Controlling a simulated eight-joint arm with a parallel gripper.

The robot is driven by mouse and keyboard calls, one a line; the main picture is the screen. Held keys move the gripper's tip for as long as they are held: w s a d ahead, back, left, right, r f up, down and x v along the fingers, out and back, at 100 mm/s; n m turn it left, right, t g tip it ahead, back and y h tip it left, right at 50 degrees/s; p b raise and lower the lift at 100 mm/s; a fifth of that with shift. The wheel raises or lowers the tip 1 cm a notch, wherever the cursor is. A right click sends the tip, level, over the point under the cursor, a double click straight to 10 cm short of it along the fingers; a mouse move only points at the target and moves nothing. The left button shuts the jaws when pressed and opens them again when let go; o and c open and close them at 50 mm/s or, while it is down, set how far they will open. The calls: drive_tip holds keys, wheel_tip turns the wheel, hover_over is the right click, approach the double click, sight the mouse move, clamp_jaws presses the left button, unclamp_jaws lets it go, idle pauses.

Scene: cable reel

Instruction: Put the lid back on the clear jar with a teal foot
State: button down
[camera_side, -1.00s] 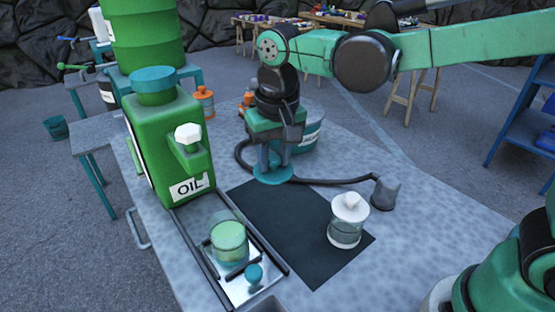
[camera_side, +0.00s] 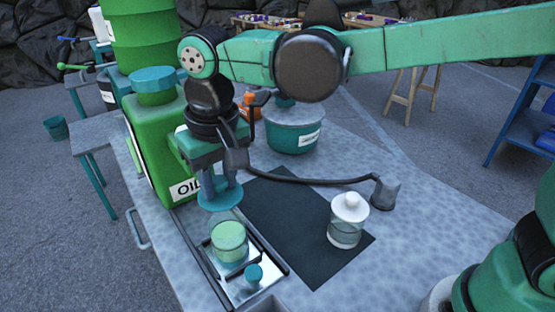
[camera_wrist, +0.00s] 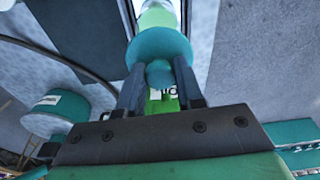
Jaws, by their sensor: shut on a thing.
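My gripper (camera_side: 222,188) is shut on a round teal lid (camera_side: 219,200) and holds it level just above the jar. The lid also shows in the wrist view (camera_wrist: 160,45), its knob between my two fingers. The clear jar (camera_side: 229,244) with pale green contents stands on the metal tray below. A gap shows between lid and jar in the side view; in the wrist view the lid partly covers the jar (camera_wrist: 158,17).
The green oil dispenser (camera_side: 155,150) stands close behind my gripper. A teal knob (camera_side: 253,274) is on the tray (camera_side: 243,291). A white-lidded jar (camera_side: 346,228) stands on the dark mat (camera_side: 300,230). A teal pot (camera_side: 293,132) and a black cable (camera_side: 315,182) lie farther back.

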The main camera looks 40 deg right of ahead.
drive_tip(key=shift+f, duration=2.75)
drive_tip(key=shift+f, duration=0.15)
unclamp_jaws()
idle(0.4)
drive_tip(key=shift+r, duration=3.5)
